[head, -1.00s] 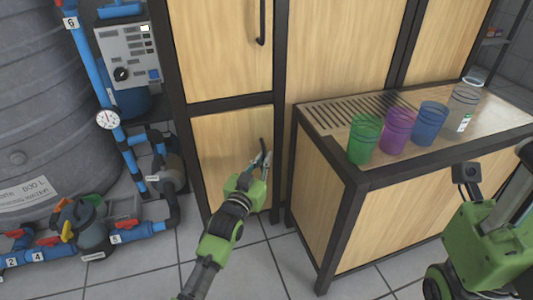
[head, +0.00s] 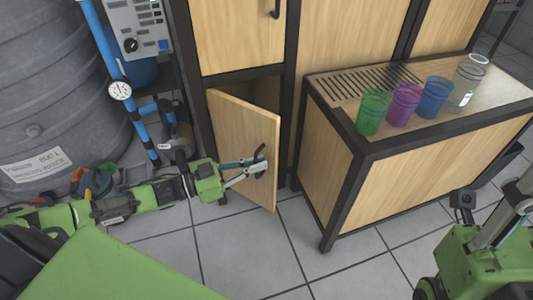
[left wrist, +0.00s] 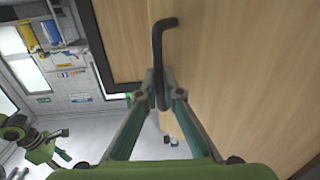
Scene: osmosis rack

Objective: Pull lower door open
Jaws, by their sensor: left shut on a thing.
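The lower door (head: 238,125) is a light wood panel, hinged at its left and standing partly open. A dark gap shows between its top and right edges and the cabinet frame. Its black bar handle (head: 261,151) is near the free right edge. My left gripper (head: 262,166) reaches from the left and is shut on this handle. In the left wrist view the bent black handle (left wrist: 157,42) stands between the closed fingertips (left wrist: 160,95), against the wood of the door. Fingers of my right gripper do not show.
The upper door (head: 235,40) is shut above. A wood counter (head: 420,195) with several coloured cups stands to the right. Blue pipes with a gauge (head: 120,90) and a grey tank (head: 45,90) are at the left. Tiled floor (head: 250,240) is clear before the door.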

